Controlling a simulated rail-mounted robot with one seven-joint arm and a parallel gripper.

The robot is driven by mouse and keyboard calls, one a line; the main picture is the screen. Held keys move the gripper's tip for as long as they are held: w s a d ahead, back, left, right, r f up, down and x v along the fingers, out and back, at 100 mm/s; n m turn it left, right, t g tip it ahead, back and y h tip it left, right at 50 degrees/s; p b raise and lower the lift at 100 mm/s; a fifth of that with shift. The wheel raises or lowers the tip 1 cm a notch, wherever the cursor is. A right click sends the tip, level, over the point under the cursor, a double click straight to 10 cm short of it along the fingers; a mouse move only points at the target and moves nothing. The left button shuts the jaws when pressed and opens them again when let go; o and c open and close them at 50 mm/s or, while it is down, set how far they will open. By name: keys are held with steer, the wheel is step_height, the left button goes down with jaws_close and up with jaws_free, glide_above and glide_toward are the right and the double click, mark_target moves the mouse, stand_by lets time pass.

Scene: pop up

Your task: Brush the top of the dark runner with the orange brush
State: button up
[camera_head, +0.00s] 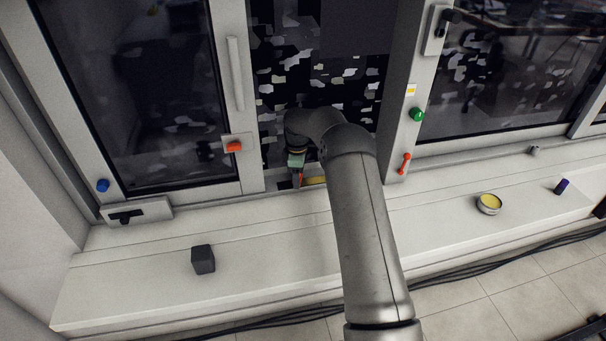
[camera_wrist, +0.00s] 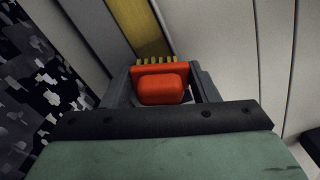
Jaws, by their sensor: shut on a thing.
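The orange brush (camera_wrist: 162,86) is between the fingers of my gripper (camera_wrist: 163,92) in the wrist view, with yellow bristles along its far edge. A yellow-brown strip (camera_wrist: 138,26) lies just beyond the bristles; I cannot tell if they touch it. In the head view my gripper (camera_head: 297,168) is low at the window opening, at the back edge of the sill, with a sliver of the orange brush (camera_head: 298,180) showing. The yellow strip (camera_head: 316,181) shows just right of it. I cannot clearly make out a dark runner; my arm covers part of this spot.
The white sill (camera_head: 130,285) carries a dark cube (camera_head: 203,259) at left, and a round tin with yellow contents (camera_head: 489,204) and a small dark purple cylinder (camera_head: 561,186) at right. Window frames with a red-orange button (camera_head: 234,146) and a red lever (camera_head: 405,163) flank my gripper.

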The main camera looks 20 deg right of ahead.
steer(key=shift+w+a+f, duration=0.1)
steer(key=shift+a+f, duration=0.05)
steer(key=shift+a, duration=2.55)
steer(key=shift+r+p, duration=1.7)
steer(key=shift+r, duration=1.35)
steer(key=shift+r, duration=0.1)
step_height(320, 180, up, 3)
steer(key=shift+f+p, duration=0.1)
steer(key=shift+p, duration=0.85)
steer(key=shift+f, duration=0.15)
steer(key=b, duration=0.3)
glide_above(282, 186)
steer(key=shift+f, duration=3.3)
